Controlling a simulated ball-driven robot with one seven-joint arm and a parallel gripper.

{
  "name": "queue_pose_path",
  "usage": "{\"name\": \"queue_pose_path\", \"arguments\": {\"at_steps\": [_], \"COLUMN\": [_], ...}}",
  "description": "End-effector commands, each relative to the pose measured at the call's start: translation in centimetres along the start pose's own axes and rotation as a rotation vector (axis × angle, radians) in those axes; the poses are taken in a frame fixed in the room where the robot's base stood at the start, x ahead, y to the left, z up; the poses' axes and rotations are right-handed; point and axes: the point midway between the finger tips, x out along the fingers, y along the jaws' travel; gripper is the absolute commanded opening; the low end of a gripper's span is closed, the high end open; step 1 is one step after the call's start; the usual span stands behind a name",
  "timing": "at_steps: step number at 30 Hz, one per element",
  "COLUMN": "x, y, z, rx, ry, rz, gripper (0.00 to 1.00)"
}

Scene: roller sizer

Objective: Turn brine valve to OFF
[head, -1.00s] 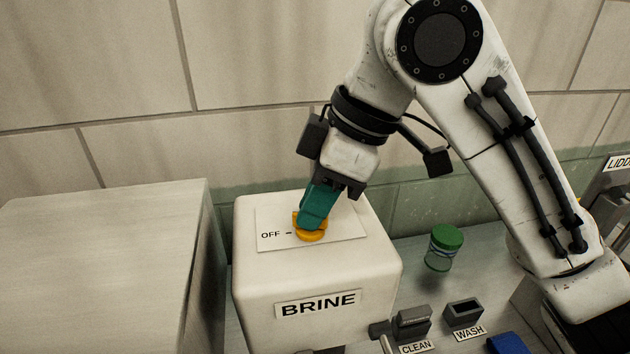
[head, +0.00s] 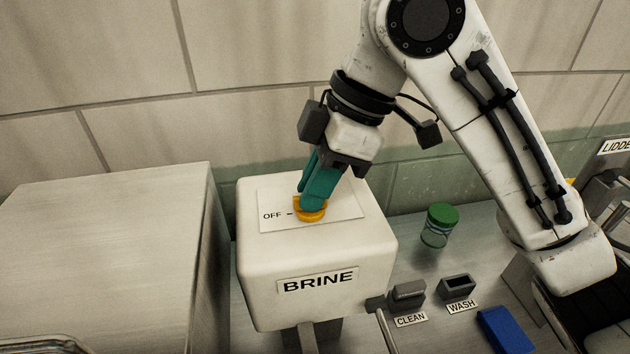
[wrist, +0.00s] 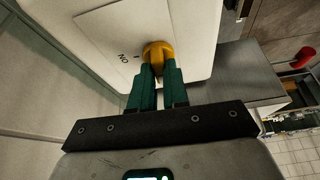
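The brine valve (head: 311,215) is a yellow knob on a white plate on top of the cream BRINE box (head: 318,256). An OFF label with a short mark is left of the knob in the head view. In the wrist view the yellow knob (wrist: 158,52) is at top centre, with an ON label beside it. My gripper (head: 311,203) comes down on the knob from above, its green fingers tilted. In the wrist view my gripper's fingertips (wrist: 159,68) lie on either side of the knob's raised handle and appear closed on it. The handle's exact angle is partly hidden.
A large pale metal box (head: 110,255) stands at the left. Right of the BRINE box are a green-lidded jar (head: 439,226), CLEAN (head: 407,296) and WASH (head: 457,288) holders and a blue block (head: 506,330) on the metal counter. A tiled wall is behind.

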Motion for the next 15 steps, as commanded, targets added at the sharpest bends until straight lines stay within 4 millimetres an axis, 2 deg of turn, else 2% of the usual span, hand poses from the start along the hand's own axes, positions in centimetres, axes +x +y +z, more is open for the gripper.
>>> {"name": "queue_pose_path", "arguments": {"at_steps": [1, 7, 15], "x": [-0.06, -0.03, -0.14], "y": [0.03, 0.01, 0.01], "z": [0.00, 0.00, 0.01], "rx": [0.000, 0.001, 0.001], "ry": [0.000, 0.000, 0.000], "rz": [0.001, 0.001, 0.001], "gripper": [0.20, 0.39, 0.39]}}
